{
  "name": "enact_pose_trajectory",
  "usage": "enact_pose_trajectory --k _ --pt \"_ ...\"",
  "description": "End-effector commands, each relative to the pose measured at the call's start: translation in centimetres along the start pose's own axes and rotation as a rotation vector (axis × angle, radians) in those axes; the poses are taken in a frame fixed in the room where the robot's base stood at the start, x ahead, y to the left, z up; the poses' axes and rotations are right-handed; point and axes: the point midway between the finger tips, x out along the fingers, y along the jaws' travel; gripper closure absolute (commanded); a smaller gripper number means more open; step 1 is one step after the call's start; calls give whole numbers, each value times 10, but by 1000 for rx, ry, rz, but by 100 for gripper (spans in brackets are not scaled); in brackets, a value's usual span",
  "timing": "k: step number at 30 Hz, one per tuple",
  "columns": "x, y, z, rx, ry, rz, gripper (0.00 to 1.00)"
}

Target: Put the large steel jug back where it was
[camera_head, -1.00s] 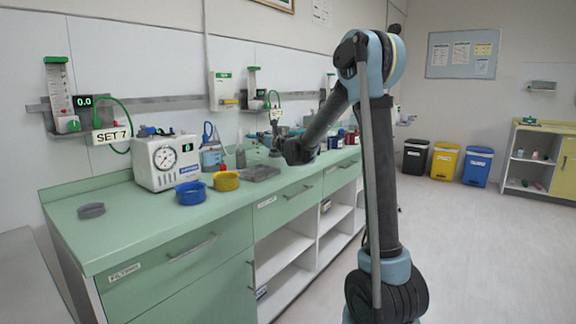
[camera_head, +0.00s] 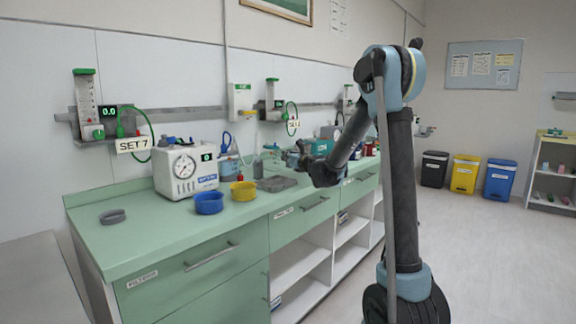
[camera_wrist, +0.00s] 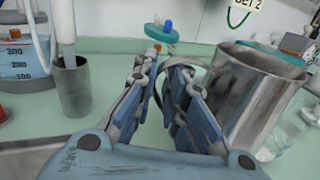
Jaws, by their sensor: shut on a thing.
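The large steel jug (camera_wrist: 250,100) fills the right of the wrist view, with its open rim at the top and its handle turned to my gripper (camera_wrist: 172,65). The two fingers are closed around the handle. The jug's base is hidden behind the fingers, so I cannot tell whether it touches the counter. The jug cannot be made out there.
A small steel cup (camera_wrist: 73,90) with a pale upright piece in it stands left of my gripper, beside a graduated bottle of blue liquid (camera_wrist: 22,58). A blue bowl (camera_head: 208,204), a yellow bowl (camera_head: 243,191) and a white dial machine (camera_head: 186,172) stand nearer. The front left counter is mostly clear.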

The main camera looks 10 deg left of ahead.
Motion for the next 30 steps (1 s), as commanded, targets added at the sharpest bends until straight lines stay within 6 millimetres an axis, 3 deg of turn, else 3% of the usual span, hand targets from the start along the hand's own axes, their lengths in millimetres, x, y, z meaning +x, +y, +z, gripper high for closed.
enact_pose_trajectory --k 6,17,18,21,30 --pt "0 -1 -24 0 0 0 100" --pt "0 -2 -27 0 0 0 100" --pt "0 -2 -28 0 0 0 86" --pt "0 -2 -27 0 0 0 68" --pt "0 -2 -27 0 0 0 68"
